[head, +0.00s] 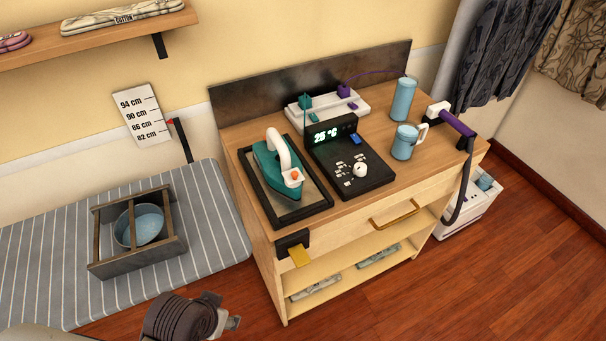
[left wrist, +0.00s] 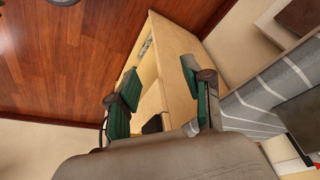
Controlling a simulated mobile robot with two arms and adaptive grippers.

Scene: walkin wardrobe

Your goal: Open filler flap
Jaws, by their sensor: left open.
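A teal iron (head: 265,168) with a white handle rests on a dark-framed pad (head: 310,200) at the left of the wooden cabinet top. At its front end is a small white part with an orange piece (head: 294,175), perhaps the filler flap; whether it is open or shut is too small to tell. My left gripper (head: 232,322) is low in front of the cabinet, well away from the iron. In the left wrist view its green-padded fingers (left wrist: 160,70) are apart and empty, with the cabinet's side behind them. My right gripper is not in view.
A black control panel (head: 352,165) stands right of the iron. A blue cup (head: 404,143), a blue cylinder (head: 403,99) and a purple-handled appliance (head: 458,124) are further right. The striped bench (head: 50,260) bears a wooden crate (head: 130,266). Floor in front is clear.

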